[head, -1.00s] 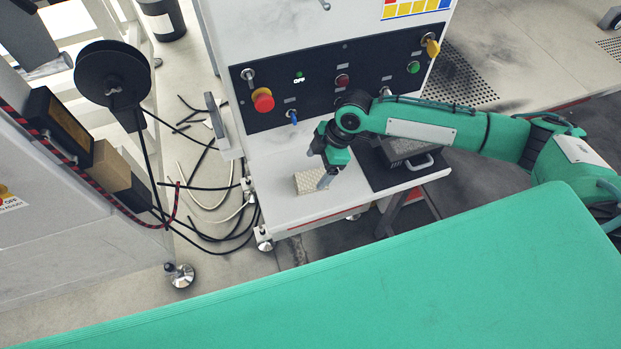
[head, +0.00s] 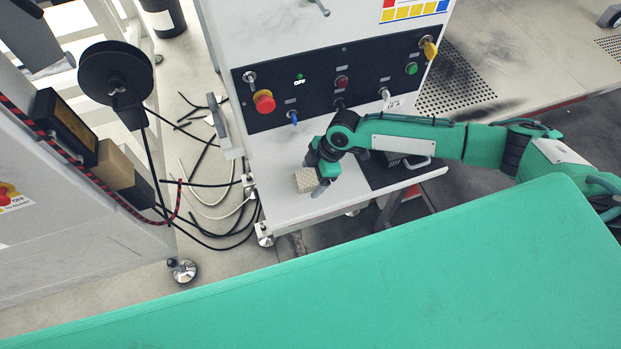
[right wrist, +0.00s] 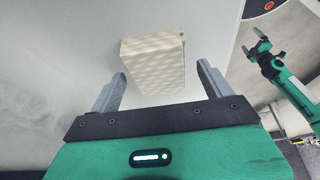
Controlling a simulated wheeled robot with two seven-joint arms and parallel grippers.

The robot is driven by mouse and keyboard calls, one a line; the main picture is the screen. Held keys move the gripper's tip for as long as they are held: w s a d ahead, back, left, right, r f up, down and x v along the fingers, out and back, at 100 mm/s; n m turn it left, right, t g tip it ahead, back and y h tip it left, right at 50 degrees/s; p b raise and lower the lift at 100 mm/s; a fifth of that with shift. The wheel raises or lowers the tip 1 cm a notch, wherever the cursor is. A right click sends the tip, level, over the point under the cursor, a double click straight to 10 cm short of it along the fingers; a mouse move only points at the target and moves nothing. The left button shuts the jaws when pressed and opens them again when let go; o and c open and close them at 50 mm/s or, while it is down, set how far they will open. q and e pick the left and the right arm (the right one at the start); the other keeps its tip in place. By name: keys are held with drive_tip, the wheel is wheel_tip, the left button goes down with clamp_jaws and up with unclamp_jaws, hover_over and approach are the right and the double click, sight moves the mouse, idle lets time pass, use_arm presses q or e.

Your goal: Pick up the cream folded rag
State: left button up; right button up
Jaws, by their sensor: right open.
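The cream folded rag (head: 305,180) lies on the white shelf (head: 275,205) at the foot of the control panel. It has a waffle-like pattern and a block shape. My right gripper (head: 314,178) is at the rag in the head view and hides part of it. In the right wrist view the rag (right wrist: 155,62) lies ahead of and partly between the two grey fingers of the right gripper (right wrist: 161,88), which stand apart. I cannot tell whether a finger touches it. My left gripper (right wrist: 258,48) shows small at the upper right of the right wrist view, its fingers apart.
The black control panel (head: 325,105) rises behind the shelf, with a red emergency button (head: 264,101) and several knobs. A dark mat (head: 380,175) with a handled item lies right of the rag. Loose cables (head: 215,190) trail on the floor to the left.

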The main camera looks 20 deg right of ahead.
sight(313, 178)
drive_tip(key=shift+f, duration=0.2)
drive_tip(key=c, duration=1.1)
drive_tip(key=shift+o, duration=0.2)
drive_tip(key=shift+r, duration=0.1)
wheel_tip(313, 178, up, 20)
drive_tip(key=b, duration=0.4)
drive_tip(key=shift+r+b, duration=0.25)
drive_tip(key=shift+b, duration=0.05)
drive_tip(key=o, duration=0.4)
drive_tip(key=c, duration=0.3)
